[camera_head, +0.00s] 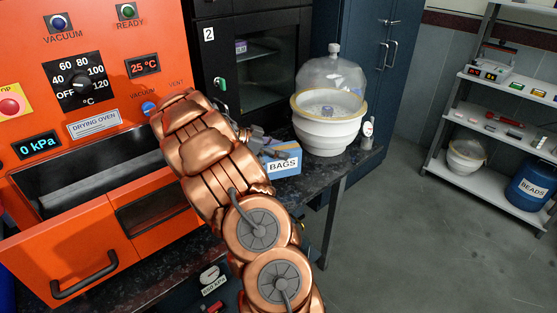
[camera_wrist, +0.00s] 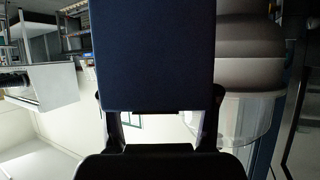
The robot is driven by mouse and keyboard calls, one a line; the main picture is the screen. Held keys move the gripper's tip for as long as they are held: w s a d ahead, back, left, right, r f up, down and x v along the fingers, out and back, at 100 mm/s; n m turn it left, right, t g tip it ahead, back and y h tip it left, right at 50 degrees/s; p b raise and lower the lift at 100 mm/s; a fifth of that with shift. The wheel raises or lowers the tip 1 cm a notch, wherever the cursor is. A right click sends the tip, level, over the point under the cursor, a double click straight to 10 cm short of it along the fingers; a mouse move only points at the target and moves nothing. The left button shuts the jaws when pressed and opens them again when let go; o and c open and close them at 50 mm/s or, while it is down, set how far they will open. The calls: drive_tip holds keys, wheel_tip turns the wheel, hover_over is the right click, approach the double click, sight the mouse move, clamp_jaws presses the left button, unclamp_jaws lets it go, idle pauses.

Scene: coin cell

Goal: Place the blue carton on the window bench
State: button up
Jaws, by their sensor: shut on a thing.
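My gripper (camera_wrist: 160,105) is shut on the carton. In the head view the gripper (camera_head: 260,143) is partly hidden behind my copper arm. I cannot tell whether the carton touches the dark speckled bench (camera_head: 330,172) beneath it. I cannot pick out a window bench by name.
A white desiccator (camera_head: 327,130) with a clear dome stands just right of the carton, a small bottle (camera_head: 367,132) beside it. The orange drying oven (camera_head: 90,150) is at left, its lower drawer front out. Shelves (camera_head: 485,185) with a blue BEADS drum (camera_head: 530,188) stand at far right. Open floor lies between.

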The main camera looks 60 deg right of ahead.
drive_tip(key=shift+f+p, duration=0.45)
drive_tip(key=shift+f, duration=1.4)
drive_tip(key=shift+f+b, duration=0.25)
drive_tip(key=shift+b, duration=0.15)
drive_tip(key=o, duration=1.3)
drive_tip(key=shift+o, duration=0.2)
drive_tip(key=shift+r+p, duration=0.2)
drive_tip(key=shift+p, duration=0.15)
drive_tip(key=b+v, duration=0.2)
drive_tip(key=v, duration=1)
